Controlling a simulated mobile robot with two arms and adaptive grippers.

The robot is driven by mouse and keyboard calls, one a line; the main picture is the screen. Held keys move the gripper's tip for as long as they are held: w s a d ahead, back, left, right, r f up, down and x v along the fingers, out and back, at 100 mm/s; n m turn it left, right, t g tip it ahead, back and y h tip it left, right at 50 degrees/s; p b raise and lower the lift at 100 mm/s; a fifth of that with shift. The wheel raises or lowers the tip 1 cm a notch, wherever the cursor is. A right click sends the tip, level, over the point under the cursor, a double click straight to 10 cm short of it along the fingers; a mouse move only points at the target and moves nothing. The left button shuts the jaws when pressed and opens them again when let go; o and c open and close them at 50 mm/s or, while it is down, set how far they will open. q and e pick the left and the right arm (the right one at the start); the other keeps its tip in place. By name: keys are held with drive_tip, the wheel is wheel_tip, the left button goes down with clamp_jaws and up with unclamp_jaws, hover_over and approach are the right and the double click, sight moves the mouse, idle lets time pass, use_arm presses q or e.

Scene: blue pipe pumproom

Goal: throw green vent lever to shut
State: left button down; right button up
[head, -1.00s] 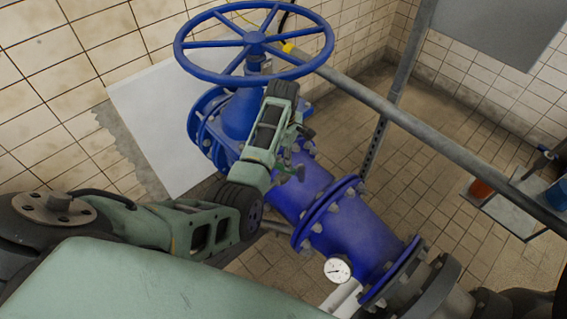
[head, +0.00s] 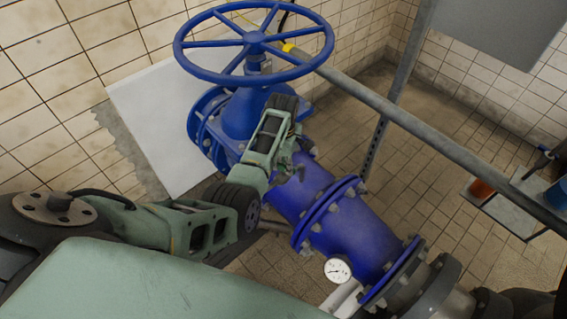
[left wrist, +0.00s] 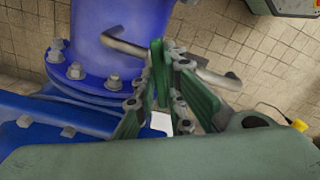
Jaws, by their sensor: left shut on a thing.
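The green vent lever (left wrist: 158,75) shows in the left wrist view as an upright green strip in front of a thin grey pipe (left wrist: 123,45). My left gripper (left wrist: 161,97) has its fingers on either side of the lever and is shut on it. In the head view my left gripper (head: 289,169) is beside the blue valve body (head: 240,118), partly hidden by my own wrist. The lever cannot be made out clearly there. My right gripper is not in view.
A blue handwheel (head: 255,40) stands above my left wrist. The blue flanged pipe (head: 345,225) with a round gauge (head: 337,269) runs to the lower right. A grey rail (head: 400,115) crosses behind. A shelf (head: 505,208) with containers stands at right.

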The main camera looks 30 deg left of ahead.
use_arm(q)
drive_tip(key=shift+r+m+p, duration=0.15)
drive_tip(key=shift+m+p, duration=0.15)
drive_tip(key=shift+p, duration=0.2)
drive_tip(key=shift+r+m+p, duration=0.1)
drive_tip(key=shift+m+p, duration=0.85)
drive_tip(key=shift+m, duration=0.05)
drive_tip(key=m, duration=0.2)
drive_tip(key=shift+f+m+h+p, duration=0.25)
drive_tip(key=shift+m+h+p, duration=0.05)
drive_tip(key=shift+p, duration=0.1)
drive_tip(key=c, duration=1.8)
unclamp_jaws()
drive_tip(key=shift+w, duration=0.1)
